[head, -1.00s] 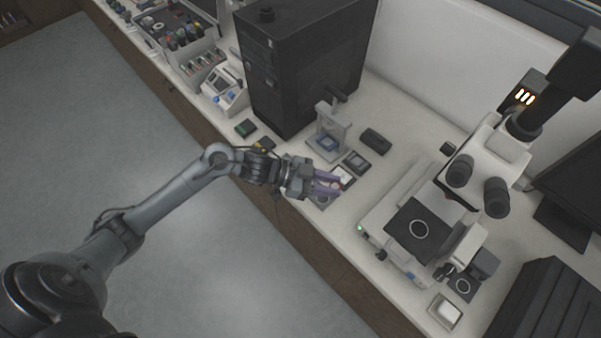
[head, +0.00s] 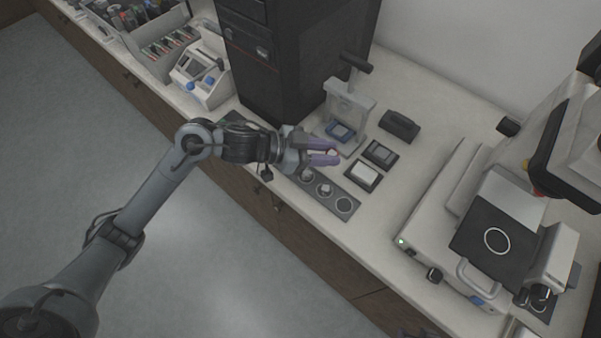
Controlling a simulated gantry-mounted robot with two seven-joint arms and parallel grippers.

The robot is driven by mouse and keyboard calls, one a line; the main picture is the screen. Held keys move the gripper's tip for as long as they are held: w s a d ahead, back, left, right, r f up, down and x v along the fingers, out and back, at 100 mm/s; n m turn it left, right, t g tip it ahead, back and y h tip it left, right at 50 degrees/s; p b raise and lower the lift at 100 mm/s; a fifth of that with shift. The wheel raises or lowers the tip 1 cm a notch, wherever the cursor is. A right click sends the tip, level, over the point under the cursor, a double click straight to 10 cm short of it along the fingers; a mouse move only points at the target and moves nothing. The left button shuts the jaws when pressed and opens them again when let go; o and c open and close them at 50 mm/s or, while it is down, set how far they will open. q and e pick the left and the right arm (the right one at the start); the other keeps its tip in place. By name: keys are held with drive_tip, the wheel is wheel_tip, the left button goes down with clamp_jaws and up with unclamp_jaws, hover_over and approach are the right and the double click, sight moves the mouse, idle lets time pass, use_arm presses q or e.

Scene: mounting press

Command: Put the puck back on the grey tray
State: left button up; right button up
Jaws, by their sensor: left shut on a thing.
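My left gripper (head: 332,153) has purple fingers and is shut on the puck, which is small and mostly hidden between the fingertips. It is above the bench, just in front of the small press (head: 347,104) with its blue pad. The grey tray (head: 334,199) is a long dark strip near the bench's front edge, below and in front of the gripper. It has ring-marked places; small light pieces sit on two of them, and the ring at its right end looks empty. My right gripper is not in view.
A white pad in a black frame (head: 364,174) and a grey-topped block (head: 381,153) lie right of the gripper. A dark block (head: 399,125) lies behind them.

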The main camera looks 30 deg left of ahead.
use_arm(q)
drive_tip(key=a+f+b, duration=0.1)
drive_tip(key=a+f, duration=0.1)
drive_tip(key=a, duration=0.1)
drive_tip(key=a+f+b, duration=0.1)
drive_tip(key=a+f, duration=0.1)
drive_tip(key=a, duration=0.2)
drive_tip(key=a+f, duration=0.2)
drive_tip(key=a, duration=0.2)
drive_tip(key=shift+f+b, duration=0.25)
drive_tip(key=shift+b, duration=0.15)
wheel_tip(320, 180, down, 3)
drive_tip(key=shift+f+b, duration=0.2)
drive_tip(key=shift+b, duration=0.5)
drive_tip(key=shift+f, duration=0.3)
drive_tip(key=shift+f, duration=0.15)
drive_tip(key=o, duration=1)
drive_tip(key=shift+o, duration=0.2)
drive_tip(key=shift+a+r, duration=0.1)
drive_tip(key=shift+r, duration=0.15)
drive_tip(key=p+v, duration=0.2)
drive_tip(key=v, duration=0.9)
drive_tip(key=shift+s+a, duration=0.25)
drive_tip(key=shift+a, duration=0.05)
